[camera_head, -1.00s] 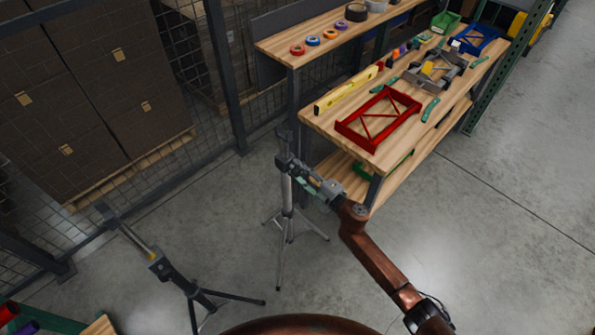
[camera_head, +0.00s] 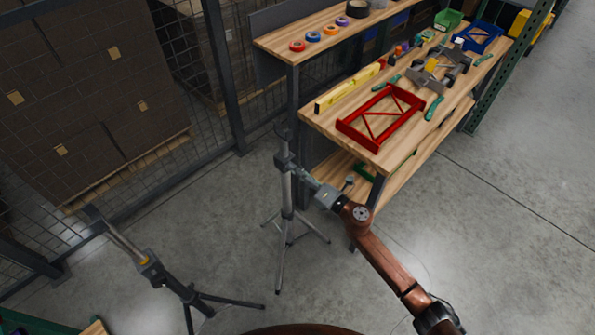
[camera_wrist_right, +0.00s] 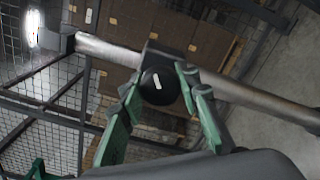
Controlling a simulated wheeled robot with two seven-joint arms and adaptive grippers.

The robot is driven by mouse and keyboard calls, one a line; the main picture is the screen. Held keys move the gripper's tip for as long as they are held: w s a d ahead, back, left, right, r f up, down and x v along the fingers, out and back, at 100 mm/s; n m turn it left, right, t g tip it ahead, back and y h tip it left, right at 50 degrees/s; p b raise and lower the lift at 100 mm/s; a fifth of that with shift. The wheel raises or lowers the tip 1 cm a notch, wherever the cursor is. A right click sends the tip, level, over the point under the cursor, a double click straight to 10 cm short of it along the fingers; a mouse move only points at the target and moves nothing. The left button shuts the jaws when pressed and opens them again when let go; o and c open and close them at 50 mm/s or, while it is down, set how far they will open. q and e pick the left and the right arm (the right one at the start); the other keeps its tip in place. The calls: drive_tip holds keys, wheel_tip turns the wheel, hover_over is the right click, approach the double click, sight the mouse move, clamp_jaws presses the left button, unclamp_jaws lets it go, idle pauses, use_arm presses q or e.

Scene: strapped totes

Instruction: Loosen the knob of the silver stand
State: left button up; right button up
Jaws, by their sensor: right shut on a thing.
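The silver stand (camera_head: 287,188) stands upright on a tripod on the floor, left of the workbench. Its black round knob (camera_wrist_right: 158,86) with a white mark sits on a dark collar on the silver pole in the right wrist view. My right gripper (camera_head: 301,173) reaches the stand's collar from the right. In the right wrist view, the green fingers of my right gripper (camera_wrist_right: 163,88) are on either side of the knob, shut on it. The knob is too small to make out in the head view. My left gripper is not in view.
A second stand with black legs (camera_head: 160,275) leans into view at lower left. The workbench (camera_head: 322,118) at right carries a red frame (camera_head: 380,118), a yellow level (camera_head: 350,87) and other tools. A mesh fence with stacked boxes (camera_head: 80,90) is behind. Floor at right is clear.

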drive_tip(key=shift+f+n+b, duration=0.2)
drive_tip(key=shift+n+b, duration=0.15)
drive_tip(key=shift+n, duration=0.55)
drive_tip(key=n+b, duration=0.1)
drive_tip(key=n, duration=0.1)
drive_tip(key=shift+n, duration=0.3)
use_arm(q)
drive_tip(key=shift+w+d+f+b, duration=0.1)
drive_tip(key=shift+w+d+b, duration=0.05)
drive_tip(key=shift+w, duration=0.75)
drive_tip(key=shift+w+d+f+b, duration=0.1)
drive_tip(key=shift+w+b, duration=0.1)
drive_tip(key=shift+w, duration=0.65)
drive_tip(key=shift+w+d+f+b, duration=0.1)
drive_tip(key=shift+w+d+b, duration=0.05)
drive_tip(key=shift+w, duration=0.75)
use_arm(e)
drive_tip(key=shift+r+n, duration=0.1)
drive_tip(key=shift+n, duration=1.4)
drive_tip(key=o, duration=1.2)
drive_tip(key=shift+r, duration=0.1)
drive_tip(key=shift+c, duration=0.2)
drive_tip(key=v, duration=1.2)
